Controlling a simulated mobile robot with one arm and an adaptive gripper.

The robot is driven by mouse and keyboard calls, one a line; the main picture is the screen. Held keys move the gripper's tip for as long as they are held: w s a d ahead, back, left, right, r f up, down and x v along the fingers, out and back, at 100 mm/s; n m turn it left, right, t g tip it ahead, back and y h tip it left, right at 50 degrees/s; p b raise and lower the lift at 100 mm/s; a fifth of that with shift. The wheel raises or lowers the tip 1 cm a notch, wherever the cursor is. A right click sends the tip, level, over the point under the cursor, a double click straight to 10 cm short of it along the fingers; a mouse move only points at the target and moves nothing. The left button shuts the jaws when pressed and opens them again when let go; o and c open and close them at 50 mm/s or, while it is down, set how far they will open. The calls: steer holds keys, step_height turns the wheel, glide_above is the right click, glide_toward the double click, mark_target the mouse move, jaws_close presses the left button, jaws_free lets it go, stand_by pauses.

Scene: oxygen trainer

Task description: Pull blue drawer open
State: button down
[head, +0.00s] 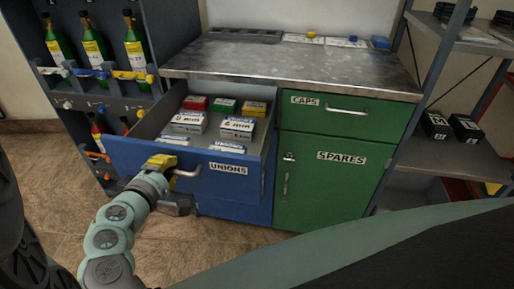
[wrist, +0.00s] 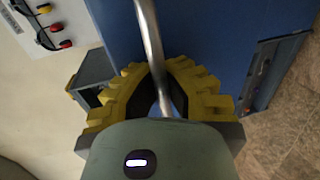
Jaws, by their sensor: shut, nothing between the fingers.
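The blue drawer (head: 180,172), labelled UNIONS, stands pulled out of the cabinet. Several small boxes (head: 190,121) show inside it, white, red and green. Its silver handle (head: 187,173) is on the front face. My gripper (head: 162,163) is at the left part of this handle, in front of the drawer. In the wrist view, the handle bar (wrist: 150,40) runs down to the yellow fingers (wrist: 163,80) of my gripper. The fingers are shut and hold nothing; the contact with the bar is hard to make out.
A metal worktop (head: 290,65) lies above the drawer. A green CAPS drawer (head: 340,112) and a green SPARES door (head: 325,180) are shut to the right. A rack with green bottles (head: 95,50) stands at the left. Tiled floor (head: 40,170) is free in front.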

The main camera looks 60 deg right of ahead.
steer(key=shift+d+r, duration=0.1)
steer(key=c, duration=1)
jaws_free()
steer(key=shift+c, duration=0.2)
steer(key=v, duration=0.7)
steer(key=shift+a, duration=0.3)
